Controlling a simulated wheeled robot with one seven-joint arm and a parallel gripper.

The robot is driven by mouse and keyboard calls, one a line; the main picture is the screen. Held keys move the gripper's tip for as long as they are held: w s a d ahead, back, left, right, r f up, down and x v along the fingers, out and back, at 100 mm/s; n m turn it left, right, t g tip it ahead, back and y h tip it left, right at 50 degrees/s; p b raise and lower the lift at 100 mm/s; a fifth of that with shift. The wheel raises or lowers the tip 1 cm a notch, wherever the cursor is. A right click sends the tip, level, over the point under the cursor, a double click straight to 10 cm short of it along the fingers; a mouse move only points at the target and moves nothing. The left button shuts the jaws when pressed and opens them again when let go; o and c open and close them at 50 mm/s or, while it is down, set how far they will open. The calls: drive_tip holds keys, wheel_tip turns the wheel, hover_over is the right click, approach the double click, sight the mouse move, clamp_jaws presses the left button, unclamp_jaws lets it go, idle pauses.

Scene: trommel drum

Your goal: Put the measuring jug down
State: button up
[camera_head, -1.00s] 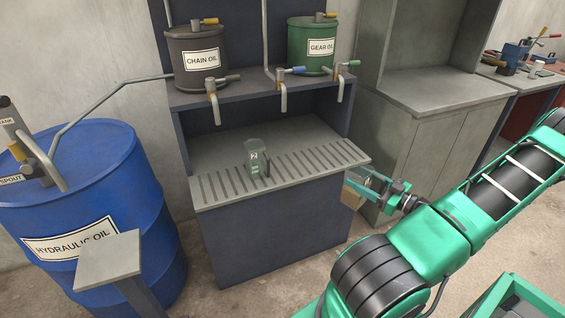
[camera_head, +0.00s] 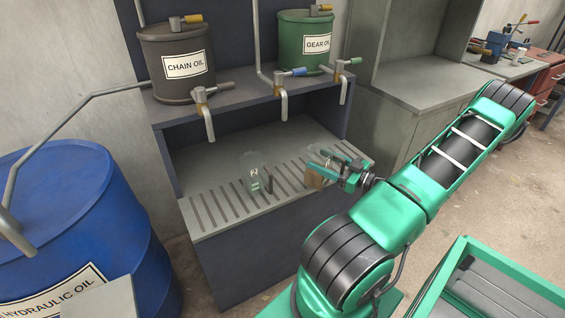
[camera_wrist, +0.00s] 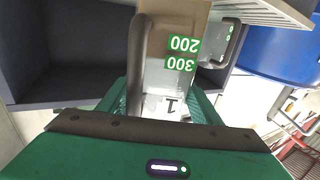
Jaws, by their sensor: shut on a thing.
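My gripper (camera_head: 338,172) is shut on a measuring jug (camera_head: 315,181) with brownish contents, over the right part of the slotted drip grate (camera_head: 215,213). In the wrist view the held jug (camera_wrist: 172,82) shows a "1" label and green 200 and 300 marks, with its dark handle at the left. I cannot tell whether its base touches the grate. A second clear jug (camera_head: 254,180), marked "2", stands on the grate left of the held one; its handle side shows behind the held jug in the wrist view (camera_wrist: 228,45).
A shelf above the grate carries the chain oil drum (camera_head: 177,62) and gear oil drum (camera_head: 304,42), with taps (camera_head: 207,118) hanging down. A blue hydraulic oil barrel (camera_head: 75,215) stands at the left. A grey cabinet (camera_head: 420,85) is at the right. The grate's left part is free.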

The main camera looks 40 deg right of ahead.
drive_tip(key=w+a+f, duration=0.1)
drive_tip(key=w, duration=0.6)
drive_tip(key=w+f, duration=0.2)
drive_tip(key=w, duration=0.5)
drive_tip(key=shift+w+a+f, duration=0.25)
drive_tip(key=shift+w+a, duration=0.1)
drive_tip(key=shift+a, duration=0.05)
drive_tip(key=shift+f, duration=0.1)
drive_tip(key=o, duration=1.5)
drive_tip(key=s, duration=0.4)
drive_tip(key=s+d, duration=0.1)
drive_tip(key=s, duration=0.6)
drive_tip(key=shift+s+d, duration=0.3)
drive_tip(key=shift+d, duration=0.1)
drive_tip(key=shift+s, duration=0.15)
